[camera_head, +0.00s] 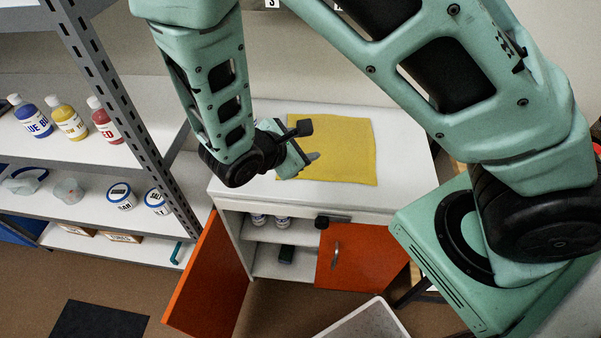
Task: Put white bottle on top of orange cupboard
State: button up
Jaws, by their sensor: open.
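The orange cupboard has a white top (398,150) and orange doors. Its left door (212,280) stands open and its right door (362,258) looks shut. My gripper (309,142) is open and appears empty. It is over the cupboard top, in front of a yellow cloth (345,150), above the level of the white bottles.
A metal rack on the left holds blue (32,118), yellow (67,118) and red (104,120) labelled bottles, with tubs below. A dark object (286,254) lies on the cupboard's lower shelf. A white bin (345,325) stands in front. The top's right side is clear.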

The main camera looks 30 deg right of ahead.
jog(key=s+a+r+m+g+y, duration=0.2)
jog(key=s+a+r+m+y, duration=0.2)
jog(key=s+r, duration=0.3)
jog(key=s+a+r+m+g+y, duration=0.2)
jog(key=s+a+r+m+y, duration=0.3)
jog(key=s, duration=0.5)
notch_tip(320, 180, up, 2)
jog(key=shift+s+a+m+y, duration=0.15)
jog(key=shift+a+m+y, duration=0.25)
jog(key=shift+y, duration=0.6)
